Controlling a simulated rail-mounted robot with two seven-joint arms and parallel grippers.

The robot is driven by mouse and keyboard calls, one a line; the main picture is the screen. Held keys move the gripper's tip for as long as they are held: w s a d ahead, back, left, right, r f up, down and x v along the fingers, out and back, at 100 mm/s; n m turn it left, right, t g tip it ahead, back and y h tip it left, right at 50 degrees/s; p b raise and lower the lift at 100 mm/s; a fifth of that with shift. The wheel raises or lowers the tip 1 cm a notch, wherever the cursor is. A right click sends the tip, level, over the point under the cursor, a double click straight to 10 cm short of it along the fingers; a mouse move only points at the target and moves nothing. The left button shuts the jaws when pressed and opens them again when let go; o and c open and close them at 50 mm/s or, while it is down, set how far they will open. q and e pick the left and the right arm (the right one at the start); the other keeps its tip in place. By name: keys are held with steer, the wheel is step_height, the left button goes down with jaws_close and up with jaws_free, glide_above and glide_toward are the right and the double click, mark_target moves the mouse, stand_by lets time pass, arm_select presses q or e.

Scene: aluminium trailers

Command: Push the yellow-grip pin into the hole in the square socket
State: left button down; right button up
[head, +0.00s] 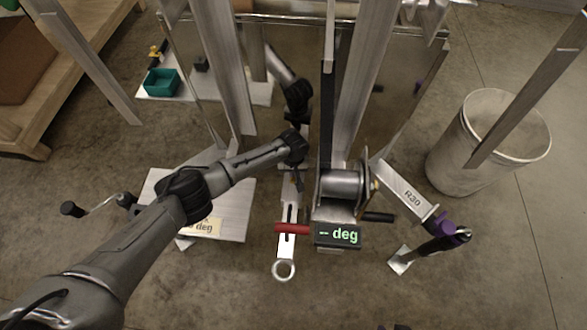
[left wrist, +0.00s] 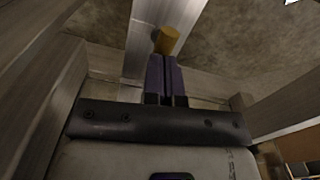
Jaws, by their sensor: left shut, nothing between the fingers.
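In the left wrist view, the yellow grip of the pin (left wrist: 166,40) stands just beyond the tips of my left gripper (left wrist: 165,62). The dark fingers are together with nothing between them. The tips are close to the grip or against it; I cannot tell which. The pin's shaft is hidden. A pale metal bar (left wrist: 146,28) runs behind the grip. In the head view, my left gripper (head: 298,181) is low beside the upright frame, left of the winch drum. I cannot make out the pin's grip or the square socket's hole there. My right gripper is not in view.
The winch (head: 344,184) and the display reading "-- deg" (head: 338,234) stand close on the right. A red bar (head: 292,229) and a ring-ended strap (head: 284,268) lie in front. A teal bin (head: 161,82) is at back left, a metal barrel (head: 480,160) at right.

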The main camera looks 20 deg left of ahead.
arm_select(q)
steer(key=shift+s+r+p, duration=0.35)
steer(key=shift+r+p, duration=0.5)
steer(key=shift+p, duration=0.25)
steer(key=shift+r+p, duration=0.3)
steer(key=shift+p, duration=0.05)
steer(key=shift+w+r, duration=0.2)
steer(key=shift+r, duration=0.1)
step_height(320, 180, up, 13)
steer(key=p, duration=0.6)
steer(key=shift+s, duration=0.1)
